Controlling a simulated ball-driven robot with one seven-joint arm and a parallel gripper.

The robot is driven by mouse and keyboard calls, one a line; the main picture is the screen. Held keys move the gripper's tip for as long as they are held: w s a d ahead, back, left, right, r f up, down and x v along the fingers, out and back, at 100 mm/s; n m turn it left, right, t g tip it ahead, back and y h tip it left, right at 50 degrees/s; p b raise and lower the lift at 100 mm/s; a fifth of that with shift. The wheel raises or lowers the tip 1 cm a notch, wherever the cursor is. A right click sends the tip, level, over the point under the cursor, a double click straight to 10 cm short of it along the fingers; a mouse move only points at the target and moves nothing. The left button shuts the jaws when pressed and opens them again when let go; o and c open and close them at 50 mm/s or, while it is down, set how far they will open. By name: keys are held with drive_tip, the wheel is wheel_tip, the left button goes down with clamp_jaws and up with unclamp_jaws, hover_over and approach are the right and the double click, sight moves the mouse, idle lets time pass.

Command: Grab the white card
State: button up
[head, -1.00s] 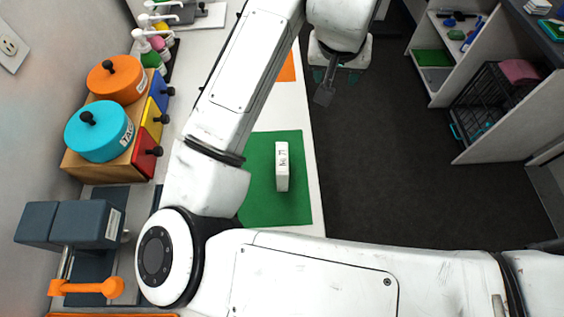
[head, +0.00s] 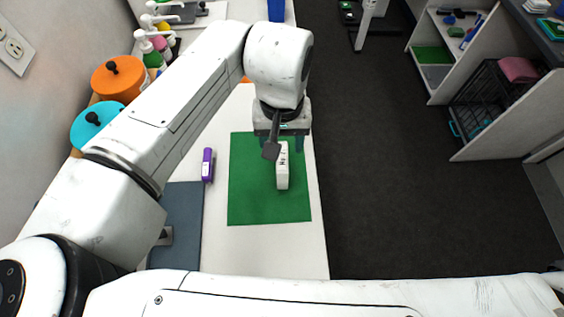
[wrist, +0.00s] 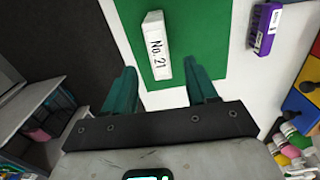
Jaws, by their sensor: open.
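The white card (head: 283,166), marked "No. 21", stands on a green mat (head: 245,205) on the white counter. In the wrist view the white card (wrist: 156,48) is ahead of the fingertips, roughly centred between them. My gripper (head: 284,143) is open and empty at the far edge of the mat, close to the card's far end. The wrist view shows its two green fingers (wrist: 163,75) spread apart, one on either side of the card's line. I cannot tell the exact gap to the card.
A purple object (head: 207,165) lies on the counter left of the mat; it also shows in the wrist view (wrist: 263,28). Orange (head: 118,80) and turquoise (head: 92,122) lidded pots stand farther left. The dark floor (head: 390,180) to the right is clear.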

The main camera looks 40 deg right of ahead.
sight(282, 157)
drive_tip(key=shift+s+a+f+p, duration=0.15)
drive_tip(key=shift+f+p, duration=0.2)
drive_tip(key=shift+f, duration=1.1)
drive_tip(key=shift+s+f+p, duration=0.1)
drive_tip(key=shift+f+p, duration=0.25)
drive_tip(key=shift+f, duration=1.1)
drive_tip(key=shift+c, duration=0.2)
drive_tip(key=c, duration=1)
